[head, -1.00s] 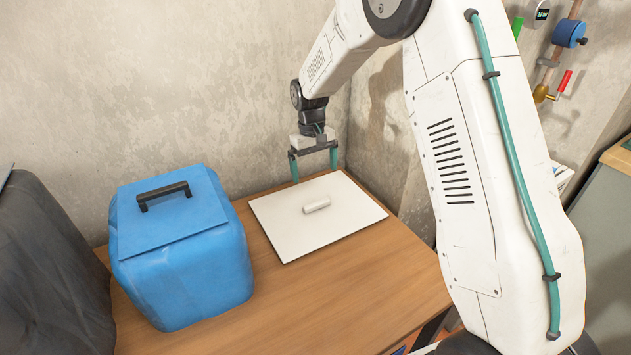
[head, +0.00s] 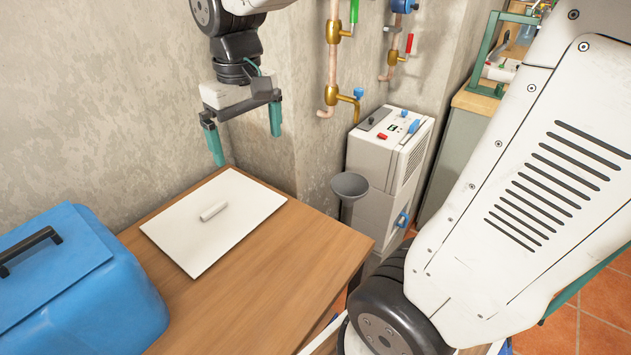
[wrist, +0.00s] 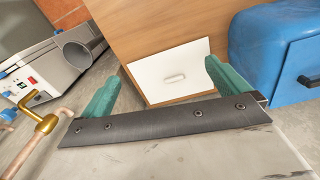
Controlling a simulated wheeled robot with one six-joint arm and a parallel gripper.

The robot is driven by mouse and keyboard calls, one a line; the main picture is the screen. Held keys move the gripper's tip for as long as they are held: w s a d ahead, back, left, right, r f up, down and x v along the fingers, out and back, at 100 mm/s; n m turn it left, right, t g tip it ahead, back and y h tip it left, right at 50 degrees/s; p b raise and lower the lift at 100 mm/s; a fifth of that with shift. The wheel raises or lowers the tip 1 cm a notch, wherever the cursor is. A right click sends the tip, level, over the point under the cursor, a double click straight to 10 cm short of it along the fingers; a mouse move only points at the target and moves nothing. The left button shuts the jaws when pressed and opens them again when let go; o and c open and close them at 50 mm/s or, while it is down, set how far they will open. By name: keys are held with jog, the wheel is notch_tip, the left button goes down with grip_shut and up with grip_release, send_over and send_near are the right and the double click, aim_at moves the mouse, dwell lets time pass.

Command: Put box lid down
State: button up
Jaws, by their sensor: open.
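A flat white square panel (head: 238,208) lies on the wooden table, with a short white cylinder (head: 214,211) on top of it near the middle. Both also show in the wrist view, the panel (wrist: 150,66) and the cylinder (wrist: 174,78). A blue box (head: 95,310) stands left of the panel, with a flat blue lid (head: 48,262) and a black handle (head: 28,250) on top. I cannot tell which of the two pieces is the box lid. My gripper (head: 244,146) hangs above and behind the panel, apart from it, with its teal fingers wide apart and nothing between them.
The wooden table (head: 250,290) has bare room in front and right of the panel. A concrete wall (head: 90,110) stands close behind. Copper pipes with valves (head: 335,60) and a grey-white machine (head: 385,165) with a grey funnel (head: 349,186) are to the right.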

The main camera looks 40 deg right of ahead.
jog(key=s+f+t, duration=0.1)
jog(key=s, duration=1.5)
jog(key=shift+s+d+m, duration=0.25)
jog(key=shift+d+m, duration=0.1)
jog(key=shift+m, duration=0.05)
